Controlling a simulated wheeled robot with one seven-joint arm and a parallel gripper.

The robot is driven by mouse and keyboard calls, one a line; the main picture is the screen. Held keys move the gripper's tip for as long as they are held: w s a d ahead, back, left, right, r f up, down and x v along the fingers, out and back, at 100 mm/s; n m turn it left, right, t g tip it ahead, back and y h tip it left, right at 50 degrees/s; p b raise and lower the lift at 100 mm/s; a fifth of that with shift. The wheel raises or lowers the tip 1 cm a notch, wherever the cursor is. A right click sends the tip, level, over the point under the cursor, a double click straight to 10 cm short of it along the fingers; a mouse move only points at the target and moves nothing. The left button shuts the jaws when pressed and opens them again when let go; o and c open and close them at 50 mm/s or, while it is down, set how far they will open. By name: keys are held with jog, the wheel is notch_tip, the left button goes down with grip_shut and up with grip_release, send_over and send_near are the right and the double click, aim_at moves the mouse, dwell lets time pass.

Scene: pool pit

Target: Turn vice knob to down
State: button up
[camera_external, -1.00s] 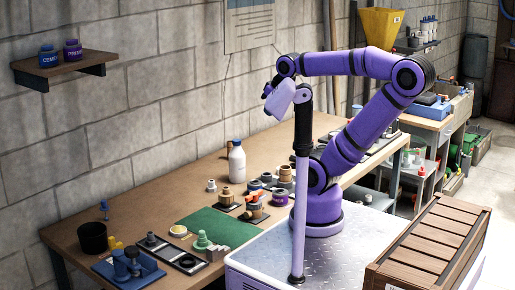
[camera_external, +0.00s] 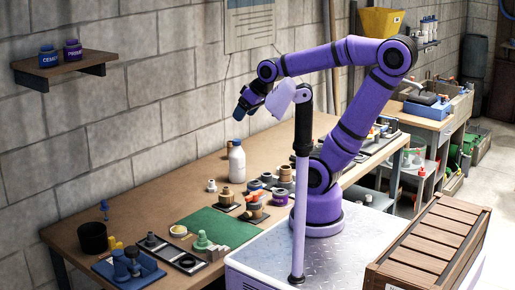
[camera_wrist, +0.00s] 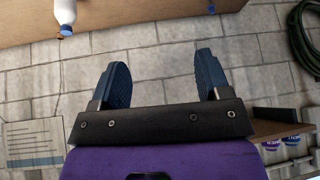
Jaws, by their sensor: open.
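What looks like the vice, a blue device (camera_external: 130,266) with dark upright parts, sits at the near left end of the workbench in the external view. Its knob is too small to make out clearly. My gripper (camera_external: 243,109) hangs in the air above the bench, far up and to the right of the vice, in front of the block wall. In the wrist view its two blue fingers (camera_wrist: 162,75) are spread apart, with nothing between them but the wall. The vice is not in the wrist view.
A white bottle (camera_external: 237,163) stands on the workbench (camera_external: 165,195) below my gripper. A green mat (camera_external: 222,226), a black cup (camera_external: 92,238) and several fittings lie further forward. A wall shelf (camera_external: 66,71) holds two small jars. A lamp head (camera_external: 281,95) is close to my gripper.

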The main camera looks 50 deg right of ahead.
jog(key=w+a+f+n+t+y, duration=0.1)
jog(key=w+a+f, duration=0.1)
jog(key=w+a, duration=0.35)
jog(key=w+a+f+n+y, duration=0.2)
jog(key=a, duration=0.6)
jog(key=n+t+y, duration=0.2)
jog(key=n+y, duration=0.2)
jog(key=y, duration=0.1)
send_near(134, 249)
jog(key=x, duration=1)
jog(key=shift+w+a+f, duration=0.15)
jog(key=shift+w+a, duration=0.05)
jog(key=shift+w, duration=0.15)
jog(key=c, duration=0.9)
